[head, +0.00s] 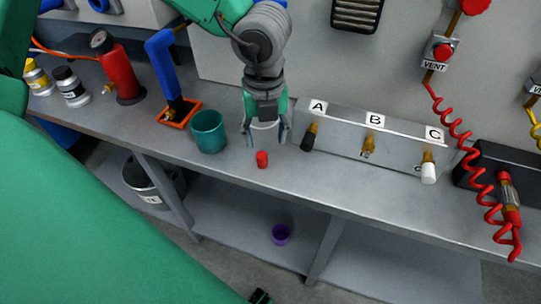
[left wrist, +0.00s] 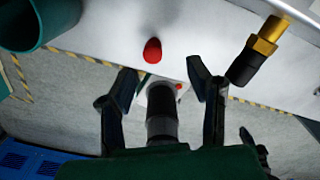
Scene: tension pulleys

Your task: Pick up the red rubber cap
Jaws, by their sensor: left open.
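The red rubber cap (head: 262,159) stands loose on the grey bench in the head view, near the front edge. It also shows in the left wrist view (left wrist: 152,50), ahead of the fingertips and apart from them. My left gripper (head: 266,139) points down just behind and above the cap. Its two fingers are spread in the left wrist view (left wrist: 160,85), with nothing between them touching. My right gripper is not clearly shown.
A teal cup (head: 209,132) stands left of the cap. To the right, a manifold (head: 340,146) labelled A, B, C has brass fittings, with a black cap (head: 307,137) at A and a white cap (head: 428,173) at C. A purple cup (head: 281,234) sits on the lower shelf.

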